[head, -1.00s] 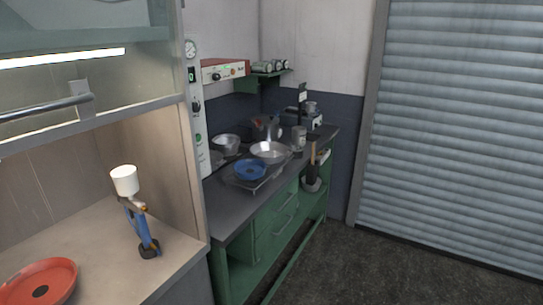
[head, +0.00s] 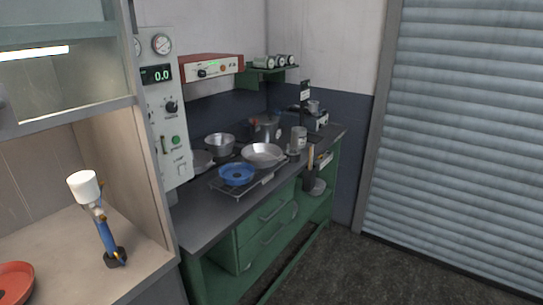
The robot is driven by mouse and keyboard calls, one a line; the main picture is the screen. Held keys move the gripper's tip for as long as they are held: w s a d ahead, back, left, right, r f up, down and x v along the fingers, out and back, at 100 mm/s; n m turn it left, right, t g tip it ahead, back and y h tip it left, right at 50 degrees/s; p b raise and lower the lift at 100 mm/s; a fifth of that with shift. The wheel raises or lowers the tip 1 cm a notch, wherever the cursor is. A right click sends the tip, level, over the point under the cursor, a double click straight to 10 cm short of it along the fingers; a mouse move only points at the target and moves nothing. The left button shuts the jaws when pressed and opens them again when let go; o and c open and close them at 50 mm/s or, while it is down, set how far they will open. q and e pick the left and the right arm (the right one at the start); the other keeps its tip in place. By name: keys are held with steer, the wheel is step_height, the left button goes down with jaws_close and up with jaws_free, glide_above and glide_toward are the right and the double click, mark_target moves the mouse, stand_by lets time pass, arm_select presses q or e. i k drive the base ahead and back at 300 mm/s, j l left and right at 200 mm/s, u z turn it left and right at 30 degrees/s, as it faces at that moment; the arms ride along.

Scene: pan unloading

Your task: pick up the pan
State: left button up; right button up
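A shallow silver pan (head: 262,154) sits on the dark worktop of the green bench, with a short handle-like part towards the right. A blue round pan or dish (head: 237,175) rests on a metal rack (head: 224,188) in front of it. A silver pot (head: 219,143) stands behind and to the left. A grey round pan-like piece (head: 201,160) is partly hidden beside the control panel. Which of these is the task's pan I cannot tell. Neither of my grippers is in view.
The green bench (head: 205,229) has its near worktop end clear. A fume hood on the left holds a blue tool with a white cup (head: 86,186) and a red dish (head: 14,283). Dark floor (head: 372,275) lies open before the roller shutter (head: 465,130).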

mark_target(258, 155)
steer(key=i+l, duration=0.15)
steer(key=l, duration=0.2)
steer(key=i+l, duration=0.2)
steer(key=l, duration=0.15)
steer(key=i+l+u, duration=0.1)
steer(key=l, duration=0.25)
steer(key=i+l, duration=0.2)
steer(key=l, duration=0.15)
steer(key=i+l, duration=0.15)
steer(key=l, duration=0.2)
steer(key=i+l+u, duration=0.1)
steer(key=l, duration=0.25)
steer(key=i, duration=0.05)
